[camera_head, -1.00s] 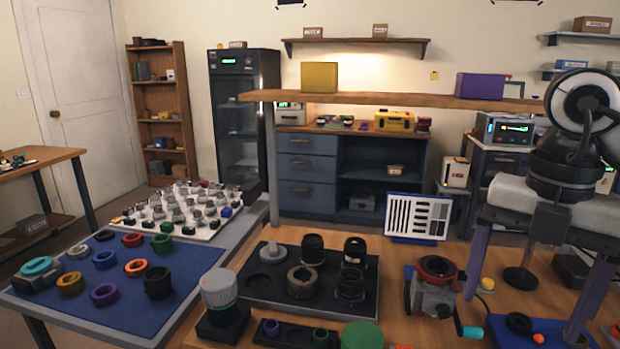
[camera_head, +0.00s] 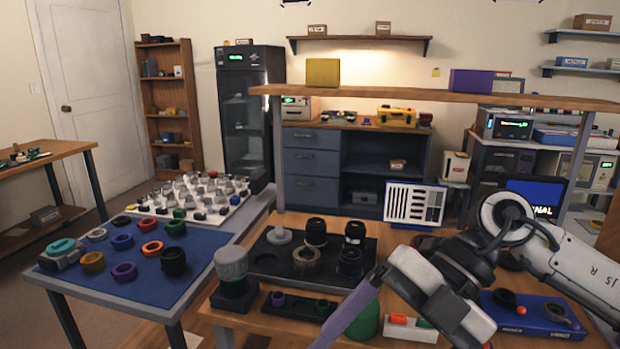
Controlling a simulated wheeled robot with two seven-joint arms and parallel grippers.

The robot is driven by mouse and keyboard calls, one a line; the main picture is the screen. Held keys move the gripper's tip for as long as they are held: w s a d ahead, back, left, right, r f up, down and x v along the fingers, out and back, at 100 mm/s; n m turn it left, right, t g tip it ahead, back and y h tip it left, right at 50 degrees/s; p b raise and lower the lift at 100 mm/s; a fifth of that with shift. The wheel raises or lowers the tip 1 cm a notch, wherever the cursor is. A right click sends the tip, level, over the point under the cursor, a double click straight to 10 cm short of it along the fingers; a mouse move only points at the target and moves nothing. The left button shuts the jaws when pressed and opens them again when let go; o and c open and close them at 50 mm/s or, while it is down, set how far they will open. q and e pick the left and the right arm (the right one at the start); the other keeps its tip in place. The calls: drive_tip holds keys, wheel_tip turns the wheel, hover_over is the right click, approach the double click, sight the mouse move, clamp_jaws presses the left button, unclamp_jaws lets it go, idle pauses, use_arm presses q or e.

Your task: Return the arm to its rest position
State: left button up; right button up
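My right arm comes in from the right, and its gripper (camera_head: 432,290) hangs over the front right of the wooden bench. One purple-grey finger (camera_head: 350,312) points down and left, out of the bottom of the picture, near a green round piece (camera_head: 366,322). This finger sits at the outer end of the gripper's white body, so the gripper looks open. The other finger and both fingertips are hidden or cut off. I see nothing held. My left gripper is not in view.
A dark tray (camera_head: 262,270) with lens parts and a grey-topped jar (camera_head: 231,265) stand left of my gripper. A blue box (camera_head: 545,318) lies on the right. A wooden shelf (camera_head: 400,94) crosses above the bench. A blue mat (camera_head: 135,288) with rings is at left.

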drive_tip(key=s+a+r+g+y, duration=0.2)
drive_tip(key=a+y, duration=0.4)
drive_tip(key=a, duration=0.2)
drive_tip(key=w+a+r+m+t+y, duration=0.1)
drive_tip(key=w+r+m+t+y, duration=0.2)
drive_tip(key=w+m+t+y, duration=0.35)
drive_tip(key=w+d+f+m+t+h, duration=0.3)
drive_tip(key=d+f+m+t+h, duration=0.2)
drive_tip(key=f+m+t, duration=0.35)
drive_tip(key=w+d+f+m+t+h, duration=0.3)
drive_tip(key=d+f+m+t+h, duration=0.15)
drive_tip(key=f+m+t, duration=0.45)
drive_tip(key=s+d+f+m+g+h, duration=0.2)
drive_tip(key=s+d+f+m+h, duration=0.15)
drive_tip(key=f, duration=0.45)
drive_tip(key=s+d+f+m+g+h, duration=0.2)
drive_tip(key=s+d+f+h, duration=0.15)
drive_tip(key=f, duration=0.35)
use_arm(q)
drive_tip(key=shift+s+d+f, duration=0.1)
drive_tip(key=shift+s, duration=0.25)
use_arm(e)
drive_tip(key=s+d+f+m+g+h, duration=0.1)
drive_tip(key=s+f+g, duration=0.4)
drive_tip(key=s+f, duration=0.6)
drive_tip(key=shift+s+d+f+m+h, duration=0.4)
drive_tip(key=shift+d+f+h, duration=0.15)
drive_tip(key=shift+d, duration=0.35)
drive_tip(key=shift+r, duration=0.1)
